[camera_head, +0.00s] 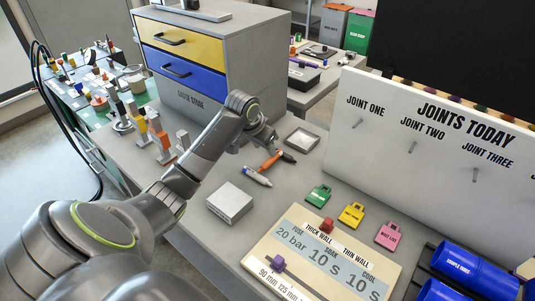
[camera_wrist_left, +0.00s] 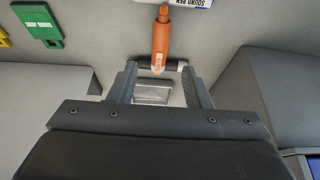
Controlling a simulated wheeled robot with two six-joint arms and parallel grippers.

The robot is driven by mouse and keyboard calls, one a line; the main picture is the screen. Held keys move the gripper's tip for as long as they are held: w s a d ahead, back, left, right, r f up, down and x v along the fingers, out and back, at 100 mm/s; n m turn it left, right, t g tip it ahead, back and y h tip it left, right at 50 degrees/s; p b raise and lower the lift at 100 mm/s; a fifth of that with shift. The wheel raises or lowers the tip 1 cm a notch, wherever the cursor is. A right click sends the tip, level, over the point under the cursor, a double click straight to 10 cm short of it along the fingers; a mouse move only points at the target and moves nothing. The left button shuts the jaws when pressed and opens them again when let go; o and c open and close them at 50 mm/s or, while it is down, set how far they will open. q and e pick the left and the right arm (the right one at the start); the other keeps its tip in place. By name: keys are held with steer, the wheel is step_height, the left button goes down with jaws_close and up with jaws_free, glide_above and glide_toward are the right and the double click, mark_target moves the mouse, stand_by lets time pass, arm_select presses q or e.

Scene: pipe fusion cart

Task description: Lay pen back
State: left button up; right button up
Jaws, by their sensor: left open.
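An orange pen (camera_head: 270,161) lies on the grey bench top, and a dark, short piece (camera_head: 288,157) lies close by its far end. A white pen (camera_head: 257,177), lettered SOUND PEN in the wrist view, lies just in front of it. My left gripper (camera_head: 268,147) is low over the bench, just behind the orange pen. In the left wrist view the fingers (camera_wrist_left: 160,82) are apart, and the orange pen (camera_wrist_left: 160,38) points towards the gap between them. I cannot tell whether they touch it. My right gripper is not in view.
A shallow square metal tray (camera_head: 301,139) lies right of the gripper. A grey block (camera_head: 230,203) stands in front of the pens. Green (camera_head: 319,195), yellow (camera_head: 352,214) and pink (camera_head: 389,234) tags lie to the right, before the JOINTS TODAY board (camera_head: 430,150). A drawer cabinet (camera_head: 250,60) stands behind.

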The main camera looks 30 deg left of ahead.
arm_select(q)
steer(key=v, duration=0.6)
stand_by(0.4)
